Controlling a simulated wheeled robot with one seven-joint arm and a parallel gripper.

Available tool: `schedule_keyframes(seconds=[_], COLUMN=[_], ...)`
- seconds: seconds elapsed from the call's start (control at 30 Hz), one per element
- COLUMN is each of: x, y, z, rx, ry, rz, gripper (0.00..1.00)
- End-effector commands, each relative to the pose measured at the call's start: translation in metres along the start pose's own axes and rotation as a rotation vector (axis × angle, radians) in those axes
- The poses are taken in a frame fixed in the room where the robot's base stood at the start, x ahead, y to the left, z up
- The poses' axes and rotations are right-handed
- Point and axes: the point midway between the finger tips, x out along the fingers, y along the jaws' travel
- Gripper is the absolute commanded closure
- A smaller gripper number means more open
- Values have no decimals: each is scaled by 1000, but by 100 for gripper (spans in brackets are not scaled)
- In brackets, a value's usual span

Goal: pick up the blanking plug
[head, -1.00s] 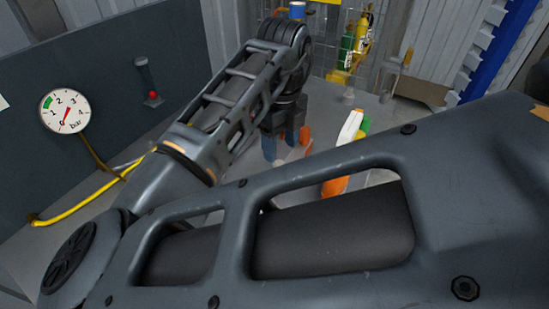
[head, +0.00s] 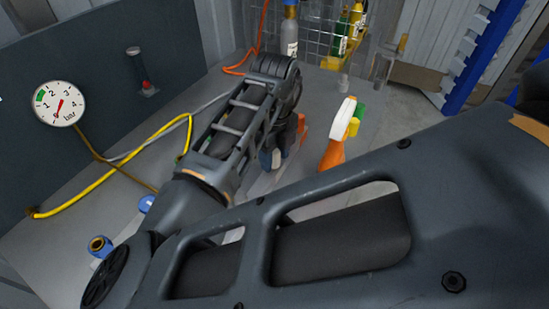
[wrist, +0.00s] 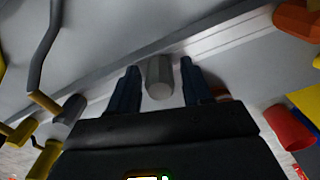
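A short grey cylindrical piece, which looks like the blanking plug (wrist: 159,80), shows in the wrist view between the two dark blue fingers of my gripper (wrist: 159,67). The fingers are apart, with a visible gap on each side of the plug. Whether the plug's far end touches the grey surface is hard to tell. In the head view my gripper (head: 280,158) points down at the bench, left of an orange and white spray bottle (head: 337,135). My wrist and fingers hide most of what lies there, and I cannot make out the plug in that view.
A yellow hose (head: 110,187) and a gauge (head: 60,103) are at the left. A blue fitting (head: 100,246) lies near my arm. Several bottles (head: 345,30) stand at the back by the mesh. A red cylinder (wrist: 289,127) is right of the fingers in the wrist view.

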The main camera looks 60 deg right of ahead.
Motion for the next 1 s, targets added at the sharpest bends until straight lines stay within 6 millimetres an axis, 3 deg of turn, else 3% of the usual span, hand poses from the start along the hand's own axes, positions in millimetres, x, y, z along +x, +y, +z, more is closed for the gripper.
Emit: schedule_keyframes(seconds=[0.07,0.5,0.83,1.0], x=[0,0,-2,-14], y=[0,0,0,0], z=[0,0,0,1], rx=[0,0,0,0], ry=[0,0,-1,-4], rz=[0,0,0,0], gripper=[59,100,100,100])
